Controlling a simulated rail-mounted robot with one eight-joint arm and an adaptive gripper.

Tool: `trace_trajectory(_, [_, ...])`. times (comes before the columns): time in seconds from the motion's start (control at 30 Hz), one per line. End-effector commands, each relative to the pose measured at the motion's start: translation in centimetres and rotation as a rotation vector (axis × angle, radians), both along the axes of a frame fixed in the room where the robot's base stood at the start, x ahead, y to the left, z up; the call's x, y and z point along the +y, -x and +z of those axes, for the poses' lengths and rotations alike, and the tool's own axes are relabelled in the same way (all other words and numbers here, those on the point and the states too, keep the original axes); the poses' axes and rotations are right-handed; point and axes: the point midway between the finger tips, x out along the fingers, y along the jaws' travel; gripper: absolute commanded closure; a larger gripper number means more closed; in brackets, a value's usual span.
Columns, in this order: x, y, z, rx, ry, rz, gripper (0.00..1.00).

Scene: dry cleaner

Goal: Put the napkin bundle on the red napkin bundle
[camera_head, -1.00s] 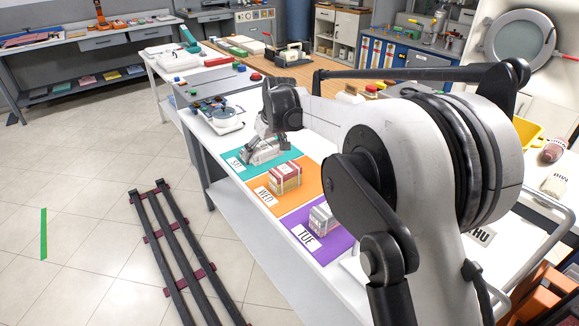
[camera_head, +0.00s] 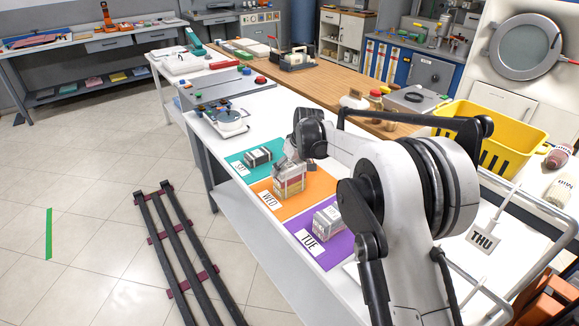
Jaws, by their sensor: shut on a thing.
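The red napkin bundle (camera_head: 290,187) sits on the orange WED mat (camera_head: 318,186), partly covered by my gripper. My gripper (camera_head: 287,171) is directly over it, pointing down, and is shut on a pale napkin bundle (camera_head: 289,176). The held bundle is at the top of the red one and is small and partly hidden by the fingers. I cannot tell whether the two bundles touch or are slightly apart.
A dark green bundle (camera_head: 258,156) lies on the teal mat (camera_head: 236,160) to the left. A grey-white bundle (camera_head: 328,220) lies on the purple TUE mat (camera_head: 319,252). A yellow basket (camera_head: 497,128) stands at the right.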

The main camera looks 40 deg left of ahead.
Motion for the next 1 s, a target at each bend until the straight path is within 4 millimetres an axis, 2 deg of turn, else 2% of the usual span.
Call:
trace_trajectory(0.3, [0.0, 0.0, -0.4, 0.000, 0.000, 0.000, 0.38])
trace_trajectory(0.33, [0.0, 0.0, -0.3, 0.000, 0.000, 0.000, 0.06])
trace_trajectory(0.4, [0.0, 0.0, -0.2, 0.000, 0.000, 0.000, 0.00])
trace_trajectory(0.77, [0.0, 0.0, 0.3, 0.000, 0.000, 0.000, 0.00])
trace_trajectory(1.0, [-1.4, 0.4, 3.4, 0.000, 0.000, 0.000, 0.00])
